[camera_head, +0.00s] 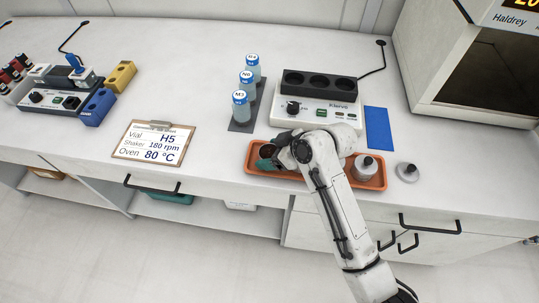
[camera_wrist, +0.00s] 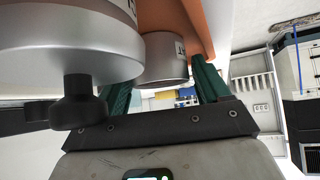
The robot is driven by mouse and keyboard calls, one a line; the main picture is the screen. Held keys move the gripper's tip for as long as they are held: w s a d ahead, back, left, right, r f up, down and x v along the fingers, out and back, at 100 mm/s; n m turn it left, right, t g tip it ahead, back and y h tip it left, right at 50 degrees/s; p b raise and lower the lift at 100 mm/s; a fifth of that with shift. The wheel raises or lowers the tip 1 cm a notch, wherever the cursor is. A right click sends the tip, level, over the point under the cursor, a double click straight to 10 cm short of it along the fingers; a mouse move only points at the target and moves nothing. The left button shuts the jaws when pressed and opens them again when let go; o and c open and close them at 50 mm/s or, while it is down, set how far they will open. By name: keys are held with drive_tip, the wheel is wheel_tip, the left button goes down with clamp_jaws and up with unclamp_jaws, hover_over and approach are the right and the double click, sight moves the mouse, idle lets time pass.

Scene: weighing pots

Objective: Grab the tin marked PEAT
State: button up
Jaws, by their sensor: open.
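My gripper (camera_head: 267,161) is low over the left end of the orange tray (camera_head: 290,176). Its green fingers are apart, and they also show in the wrist view (camera_wrist: 163,85). A small silver tin (camera_wrist: 165,62) stands in the space between or just beyond the fingers there. Only the end of its label shows, seemingly a T, so I cannot read PEAT in full. A round brown top (camera_head: 267,151), perhaps of this tin, shows by the fingers in the head view.
A knobbed pot (camera_head: 365,171) stands at the tray's right end, and a knobbed lid-like piece (camera_head: 407,173) lies on the bench beside it. Behind are a shaker (camera_head: 315,112), several blue-capped vials (camera_head: 241,106) and a blue mat (camera_head: 379,128). My arm hides the tray's middle.

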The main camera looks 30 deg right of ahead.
drive_tip(key=shift+c, duration=0.3)
drive_tip(key=c, duration=0.9)
drive_tip(key=shift+o, duration=0.2)
drive_tip(key=shift+r, duration=0.1)
